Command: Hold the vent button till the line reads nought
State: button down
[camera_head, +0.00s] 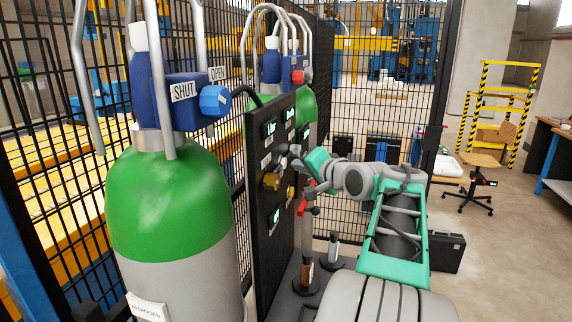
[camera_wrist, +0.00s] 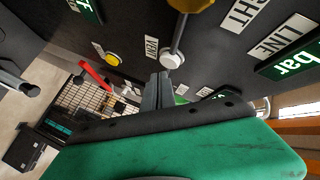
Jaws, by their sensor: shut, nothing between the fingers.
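The black panel (camera_head: 262,235) stands upright between the gas cylinders and my arm. In the wrist view a VENT label (camera_wrist: 152,47) sits beside a round whitish button (camera_wrist: 172,61). My gripper (camera_wrist: 162,78) is shut and empty, its fingertips just below that button in the picture; I cannot tell whether they touch it. In the head view my gripper (camera_head: 298,164) is at the panel's face, and the button cannot be made out there. The LINE label (camera_wrist: 294,32) is beside a green display marked bar (camera_wrist: 292,62); its figure is cut off.
A yellow button (camera_wrist: 113,60) and a red lever (camera_wrist: 95,74) are left of my fingers. A brass knob (camera_head: 271,181) projects from the panel. A green-topped cylinder (camera_head: 168,205) stands at left. Mesh fencing (camera_head: 365,110) is behind; open floor (camera_head: 510,250) lies right.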

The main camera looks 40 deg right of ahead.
jog(key=shift+w+a, duration=0.25)
jog(key=shift+w, duration=0.05)
jog(key=shift+w+a, duration=0.35)
jog(key=shift+w, duration=0.05)
dwell(3.2)
jog(key=shift+s+d, duration=0.6)
jog(key=shift+s, duration=0.1)
jog(key=s+d, duration=0.1)
jog(key=s, duration=0.1)
jog(key=s+d, duration=0.2)
jog(key=shift+p, duration=0.4)
dwell(0.4)
